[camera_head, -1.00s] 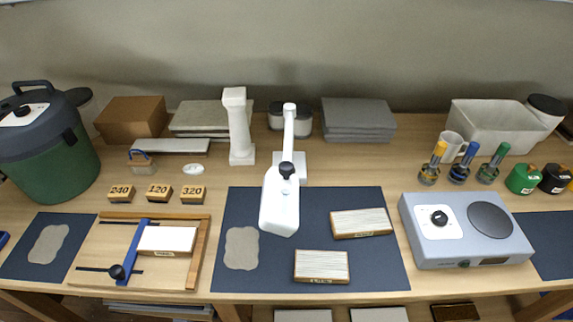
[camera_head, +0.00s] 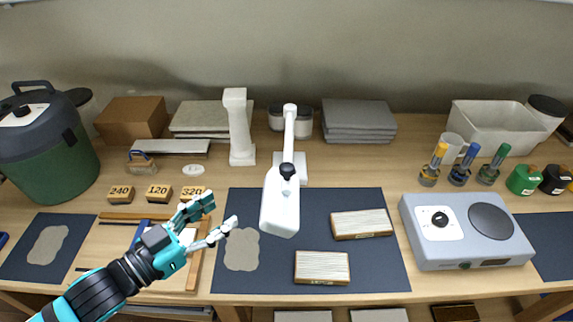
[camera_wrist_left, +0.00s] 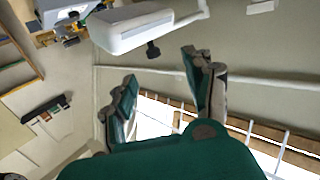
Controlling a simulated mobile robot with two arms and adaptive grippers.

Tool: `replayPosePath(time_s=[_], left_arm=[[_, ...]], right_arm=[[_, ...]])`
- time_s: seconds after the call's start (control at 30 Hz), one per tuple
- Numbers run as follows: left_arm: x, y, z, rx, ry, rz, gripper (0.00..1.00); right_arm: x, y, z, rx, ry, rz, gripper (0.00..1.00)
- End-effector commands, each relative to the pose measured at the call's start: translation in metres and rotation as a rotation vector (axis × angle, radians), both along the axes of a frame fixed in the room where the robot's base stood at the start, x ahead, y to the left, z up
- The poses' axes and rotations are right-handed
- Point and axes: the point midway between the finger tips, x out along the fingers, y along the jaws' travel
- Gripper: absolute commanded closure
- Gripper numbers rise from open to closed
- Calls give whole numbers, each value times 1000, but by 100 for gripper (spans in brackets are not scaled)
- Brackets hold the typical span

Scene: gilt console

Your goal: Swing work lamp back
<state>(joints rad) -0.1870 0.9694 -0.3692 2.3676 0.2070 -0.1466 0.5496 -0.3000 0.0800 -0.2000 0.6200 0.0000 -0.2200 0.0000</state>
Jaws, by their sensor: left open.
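The white work lamp (camera_head: 281,205) stands at the middle of the bench in the head view. Its arm (camera_head: 289,132) rises from a base (camera_head: 301,165) at the back, and its head reaches forward over the dark mat, with a black knob on top. My left gripper (camera_head: 221,214) is open and empty, to the left of the lamp head and apart from it. In the left wrist view the lamp head (camera_wrist_left: 135,28) shows beyond the open fingers (camera_wrist_left: 165,95), with the black knob below it. My right gripper is not in view.
Two wood-topped blocks (camera_head: 361,223) lie on the dark mat (camera_head: 382,270). A white pillar (camera_head: 239,128) stands left of the lamp arm. Number blocks (camera_head: 158,194) and a wooden frame (camera_head: 196,268) lie near my left arm. A grey hotplate (camera_head: 466,232) stands at right.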

Motion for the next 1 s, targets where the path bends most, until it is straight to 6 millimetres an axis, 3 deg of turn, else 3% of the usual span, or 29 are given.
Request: replayPosePath(time_s=[0.17, 0.37, 1.0], left_arm=[[-4, -4, 15, -41, -34, -72, 47], [9, -17, 19, -46, -37, -71, 47], [97, -114, 18, -41, -35, -72, 47]], right_arm=[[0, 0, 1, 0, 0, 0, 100], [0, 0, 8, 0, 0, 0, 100], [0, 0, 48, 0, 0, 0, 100]])
